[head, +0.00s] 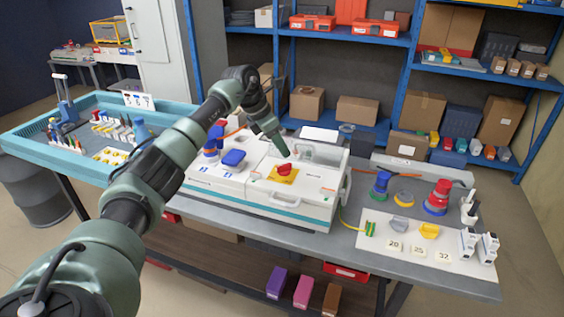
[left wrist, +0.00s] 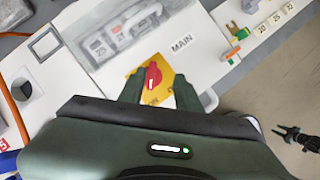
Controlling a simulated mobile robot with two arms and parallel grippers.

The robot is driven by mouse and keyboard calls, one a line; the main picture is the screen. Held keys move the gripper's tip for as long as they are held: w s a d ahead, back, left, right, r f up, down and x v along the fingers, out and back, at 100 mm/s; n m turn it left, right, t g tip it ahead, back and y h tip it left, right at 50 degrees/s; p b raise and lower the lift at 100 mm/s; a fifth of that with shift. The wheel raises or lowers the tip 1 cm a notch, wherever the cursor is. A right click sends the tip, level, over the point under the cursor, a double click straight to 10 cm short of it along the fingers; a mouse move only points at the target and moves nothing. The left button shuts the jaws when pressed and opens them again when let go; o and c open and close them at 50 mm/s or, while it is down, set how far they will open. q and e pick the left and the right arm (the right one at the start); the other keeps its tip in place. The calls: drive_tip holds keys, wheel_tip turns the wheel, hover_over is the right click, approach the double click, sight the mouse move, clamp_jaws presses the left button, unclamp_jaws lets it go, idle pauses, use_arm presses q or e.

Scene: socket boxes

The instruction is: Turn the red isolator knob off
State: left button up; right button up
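The red isolator knob (head: 284,169) sits on a yellow plate (head: 291,179) on top of the white socket box (head: 240,183). In the left wrist view the knob (left wrist: 152,76) shows a white mark, and the label MAIN is printed beside the plate. My left gripper (head: 286,154) points down just above the knob. In the left wrist view its two fingers (left wrist: 159,92) stand apart on either side of the knob. I cannot tell whether they touch it. A small dark gripper, apparently my right one (left wrist: 285,134), shows at the right edge over the floor; its opening is unclear.
A blue plug (head: 233,158) lies on the box's left part. A white board with plugs, breakers and number tiles (head: 381,246) lies to the right on the grey bench (head: 340,240). A teal tray (head: 60,160) stands left. Blue shelves with boxes stand behind.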

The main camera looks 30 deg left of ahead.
sight(284, 165)
use_arm(q)
drive_tip(key=shift+g, duration=0.3)
drive_tip(key=f+p, duration=0.1)
drive_tip(key=f, duration=0.1)
drive_tip(key=w+f, duration=0.1)
drive_tip(key=f, duration=0.2)
drive_tip(key=shift+w+a+f+p, duration=0.1)
drive_tip(key=shift+a+f+p, duration=0.1)
drive_tip(key=shift+f+p, duration=0.15)
drive_tip(key=shift+w+d+f+y, duration=0.15)
drive_tip(key=shift+f+y, duration=0.15)
drive_tip(key=shift+f, duration=0.25)
drive_tip(key=shift+c, duration=0.3)
clamp_jaws()
